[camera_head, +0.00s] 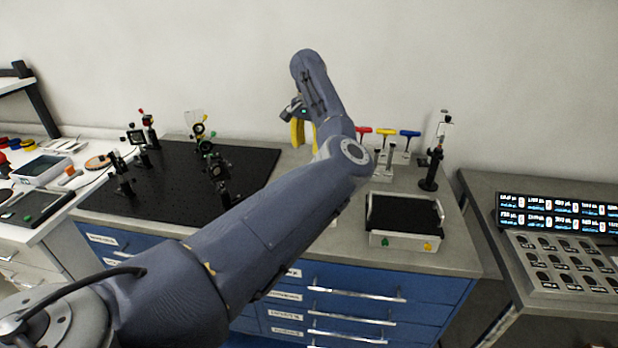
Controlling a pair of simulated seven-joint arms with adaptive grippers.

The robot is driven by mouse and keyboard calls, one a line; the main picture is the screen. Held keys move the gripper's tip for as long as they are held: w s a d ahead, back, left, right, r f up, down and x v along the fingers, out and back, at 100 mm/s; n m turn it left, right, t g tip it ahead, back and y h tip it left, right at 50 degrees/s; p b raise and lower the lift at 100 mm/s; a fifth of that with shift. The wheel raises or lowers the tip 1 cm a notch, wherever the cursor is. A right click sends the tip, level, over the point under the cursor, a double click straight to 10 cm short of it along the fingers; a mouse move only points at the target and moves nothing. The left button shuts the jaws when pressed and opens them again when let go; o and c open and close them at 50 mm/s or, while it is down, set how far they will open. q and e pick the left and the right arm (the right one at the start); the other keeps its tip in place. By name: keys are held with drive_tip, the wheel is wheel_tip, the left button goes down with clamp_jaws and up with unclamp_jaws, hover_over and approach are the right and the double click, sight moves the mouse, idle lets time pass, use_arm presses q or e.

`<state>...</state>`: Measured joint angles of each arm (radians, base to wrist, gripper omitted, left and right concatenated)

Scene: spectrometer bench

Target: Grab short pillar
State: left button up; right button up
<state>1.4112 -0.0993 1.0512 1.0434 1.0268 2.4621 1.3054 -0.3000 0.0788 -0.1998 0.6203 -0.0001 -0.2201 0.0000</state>
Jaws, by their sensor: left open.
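My left gripper (304,142) is at the back of the bench, beyond my raised left forearm. Two yellow fingers appear to hang down, apart, with nothing visible between them; their tips are partly hidden by the forearm. Small silver upright posts (384,164) stand on the bench to the right of the gripper, past my elbow. I cannot tell for certain which one is the short pillar. A dark post on a round base (430,174) stands farther right. My right gripper is not in view.
T-handled tools in red, yellow (385,132) and blue stand at the back. A white box with a black top (404,222) sits at the front right. A black optical breadboard (240,165) with several mounts lies left. My arm crosses and hides the bench middle.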

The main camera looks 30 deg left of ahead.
use_arm(q)
drive_tip(key=shift+d+f, duration=0.1)
drive_tip(key=shift+f, duration=5.55)
clamp_jaws()
